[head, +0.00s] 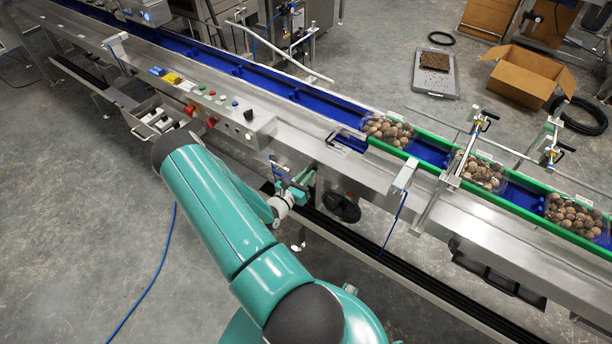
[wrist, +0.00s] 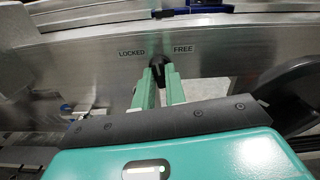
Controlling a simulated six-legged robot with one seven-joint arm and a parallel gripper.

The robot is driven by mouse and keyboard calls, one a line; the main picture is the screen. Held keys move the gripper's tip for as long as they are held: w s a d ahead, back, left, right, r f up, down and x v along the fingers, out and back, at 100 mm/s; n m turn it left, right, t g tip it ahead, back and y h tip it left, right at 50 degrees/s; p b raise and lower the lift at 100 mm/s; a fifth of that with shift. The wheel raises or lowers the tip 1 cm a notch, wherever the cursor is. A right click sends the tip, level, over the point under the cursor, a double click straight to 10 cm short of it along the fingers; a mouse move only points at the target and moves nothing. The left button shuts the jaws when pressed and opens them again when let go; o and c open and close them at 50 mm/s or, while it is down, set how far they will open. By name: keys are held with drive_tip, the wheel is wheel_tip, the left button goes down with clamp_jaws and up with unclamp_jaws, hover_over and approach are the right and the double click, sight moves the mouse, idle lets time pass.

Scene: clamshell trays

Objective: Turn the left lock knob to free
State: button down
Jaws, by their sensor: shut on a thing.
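The black lock knob (wrist: 158,66) sits on the metal side face of the conveyor, between a LOCKED label (wrist: 132,53) on its left and a FREE label (wrist: 183,49) on its right. Its upper tip shows between the labels, and I cannot tell exactly which way it points. My gripper (wrist: 160,76) has its two green fingers on either side of the knob, shut on it. In the head view my gripper (head: 298,192) is at the near side of the conveyor, and I cannot make out the knob there.
The conveyor (head: 345,170) runs diagonally, with several clamshell trays (head: 388,130) of brown round produce on its blue belt. A control panel (head: 225,108) with buttons is left of my gripper. A dark round handwheel (head: 341,207) is close on its right.

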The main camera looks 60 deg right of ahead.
drive_tip(key=m, duration=1)
drive_tip(key=shift+a, duration=0.1)
drive_tip(key=shift+f+m, duration=0.1)
drive_tip(key=shift+m, duration=0.3)
drive_tip(key=c, duration=1.4)
unclamp_jaws()
drive_tip(key=shift+c, duration=0.2)
drive_tip(key=w+a, duration=0.2)
drive_tip(key=a, duration=1.1)
drive_tip(key=shift+a, duration=0.3)
